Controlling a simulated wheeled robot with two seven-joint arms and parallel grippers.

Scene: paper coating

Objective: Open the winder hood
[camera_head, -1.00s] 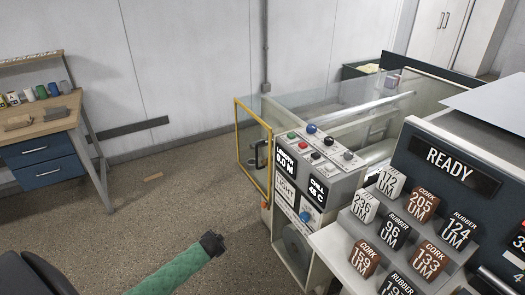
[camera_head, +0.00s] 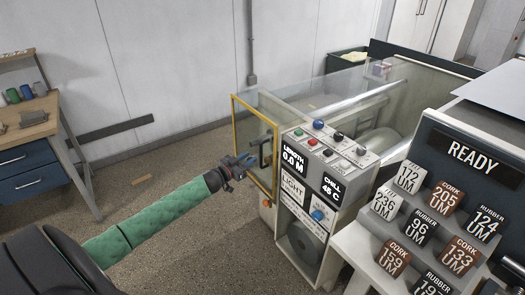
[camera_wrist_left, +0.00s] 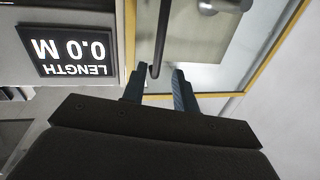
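The winder hood (camera_head: 255,143) is a clear panel in a yellow frame, standing upright at the left end of the machine. A dark bar handle (camera_head: 264,152) is on it. My left gripper (camera_head: 248,160) reaches in from the left, just in front of the hood beside the handle. In the left wrist view, the gripper (camera_wrist_left: 158,78) has its two fingers apart, with the end of the handle (camera_wrist_left: 160,45) between the fingertips and a gap on each side. The yellow frame (camera_wrist_left: 210,95) runs behind the fingers. My right gripper is not in view.
The control panel (camera_head: 327,147) with buttons and a "LENGTH 0.0 M" display (camera_head: 294,152) is right of the hood. A rack of labelled blocks (camera_head: 430,225) and a "READY" screen (camera_head: 484,162) are farther right.

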